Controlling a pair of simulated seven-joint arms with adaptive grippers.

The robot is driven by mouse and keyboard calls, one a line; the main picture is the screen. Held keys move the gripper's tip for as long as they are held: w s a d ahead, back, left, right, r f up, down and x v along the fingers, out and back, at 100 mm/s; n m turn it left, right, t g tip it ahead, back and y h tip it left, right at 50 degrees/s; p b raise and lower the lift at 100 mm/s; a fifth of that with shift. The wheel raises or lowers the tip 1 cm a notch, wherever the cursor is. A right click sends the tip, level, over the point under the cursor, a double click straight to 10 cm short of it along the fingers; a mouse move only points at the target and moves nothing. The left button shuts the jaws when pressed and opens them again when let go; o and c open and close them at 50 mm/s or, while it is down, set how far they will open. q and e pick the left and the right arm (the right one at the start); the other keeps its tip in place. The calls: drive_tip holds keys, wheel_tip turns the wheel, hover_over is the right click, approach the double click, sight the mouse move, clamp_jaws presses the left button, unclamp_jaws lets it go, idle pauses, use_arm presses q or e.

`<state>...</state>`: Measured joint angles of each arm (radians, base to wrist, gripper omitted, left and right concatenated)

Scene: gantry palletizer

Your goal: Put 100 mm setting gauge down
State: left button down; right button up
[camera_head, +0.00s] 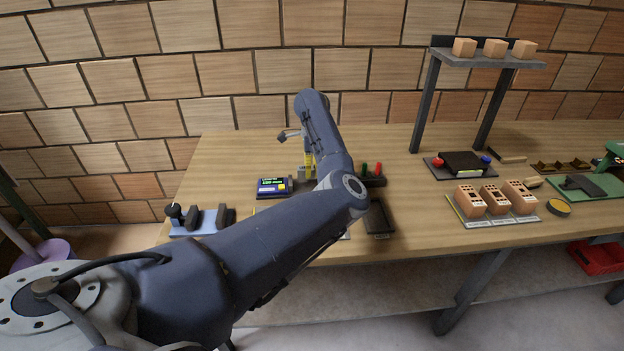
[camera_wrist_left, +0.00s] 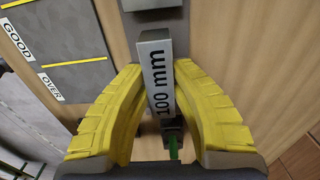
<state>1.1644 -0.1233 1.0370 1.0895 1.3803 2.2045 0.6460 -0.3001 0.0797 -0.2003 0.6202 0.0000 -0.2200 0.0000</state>
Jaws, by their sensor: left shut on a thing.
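The 100 mm setting gauge (camera_wrist_left: 158,72) is a grey bar with "100 mm" printed along it. In the left wrist view it lies between the yellow fingers of my left gripper (camera_wrist_left: 160,78), which is shut on it. In the head view my left gripper (camera_head: 308,166) is over the back left part of the table, and the gauge cannot be made out there. A dark and grey block (camera_wrist_left: 152,16) shows just beyond the gauge's far end in the left wrist view; whether they touch is unclear. My right gripper is not in view.
A blue display box (camera_head: 272,187) stands left of the gripper. Red and green buttons (camera_head: 372,174) and a black tray (camera_head: 379,218) are at its right. A grey panel labelled GOOD and OVER (camera_wrist_left: 75,50) lies left in the wrist view. The table (camera_head: 420,225) is bare right of the tray.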

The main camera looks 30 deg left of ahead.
sight(312, 178)
use_arm(q)
drive_tip(key=shift+f, duration=1.9)
drive_tip(key=shift+f, duration=0.1)
drive_tip(key=c, duration=1.3)
unclamp_jaws()
drive_tip(key=shift+o, duration=0.2)
wheel_tip(312, 178, up, 12)
drive_tip(key=shift+r, duration=0.1)
